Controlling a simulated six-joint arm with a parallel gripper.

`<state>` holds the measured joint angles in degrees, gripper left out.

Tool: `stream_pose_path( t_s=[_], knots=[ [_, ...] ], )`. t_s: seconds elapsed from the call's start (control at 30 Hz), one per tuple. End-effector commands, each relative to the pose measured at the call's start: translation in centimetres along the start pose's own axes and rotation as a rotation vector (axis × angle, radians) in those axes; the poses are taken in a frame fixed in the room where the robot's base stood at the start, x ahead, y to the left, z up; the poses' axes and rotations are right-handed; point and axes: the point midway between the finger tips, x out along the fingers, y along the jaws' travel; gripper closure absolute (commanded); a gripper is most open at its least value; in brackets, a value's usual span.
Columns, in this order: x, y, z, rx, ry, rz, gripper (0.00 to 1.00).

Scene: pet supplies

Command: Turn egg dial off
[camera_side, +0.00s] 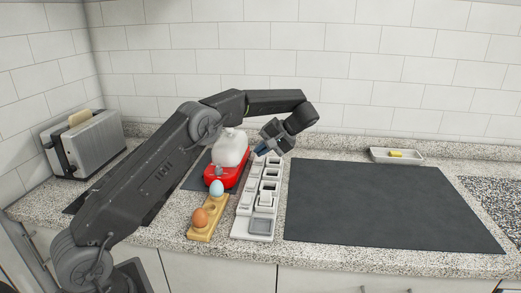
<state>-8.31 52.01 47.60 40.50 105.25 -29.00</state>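A red egg cooker base (229,176) with a cloudy white lid (230,147) stands on the counter left of centre. A small greyish spot at its front (218,171) may be the dial, but it is too small to read its setting. My gripper (261,151) hangs just right of the white lid, above the far end of a white rack, its fingers pointing down and left. It looks apart from the cooker. The fingers are small and dark here, so I cannot tell whether they are open or shut.
A wooden holder (219,212) bears a brown egg (200,217) and a pale blue egg (216,188). The white compartment rack (241,229) stands beside it. A toaster (92,144) is far left. A dark mat (385,205) lies clear at right, with a white dish (380,157) behind.

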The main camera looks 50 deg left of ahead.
Motion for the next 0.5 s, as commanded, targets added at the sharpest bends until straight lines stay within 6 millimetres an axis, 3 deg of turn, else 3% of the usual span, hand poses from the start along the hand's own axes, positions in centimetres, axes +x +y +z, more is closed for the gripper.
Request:
stream_pose_path(
  t_s=[0.17, 0.3, 0.5],
  knots=[
    [1.5, -3.1, -0.4, 0.040, -0.047, 0.141, 0.79],
    [4.0, -7.8, -0.1, 0.076, -0.079, 0.416, 0.66],
    [5.7, -12.8, 1.0, 0.033, -0.030, 0.731, 0.46]
  ],
)
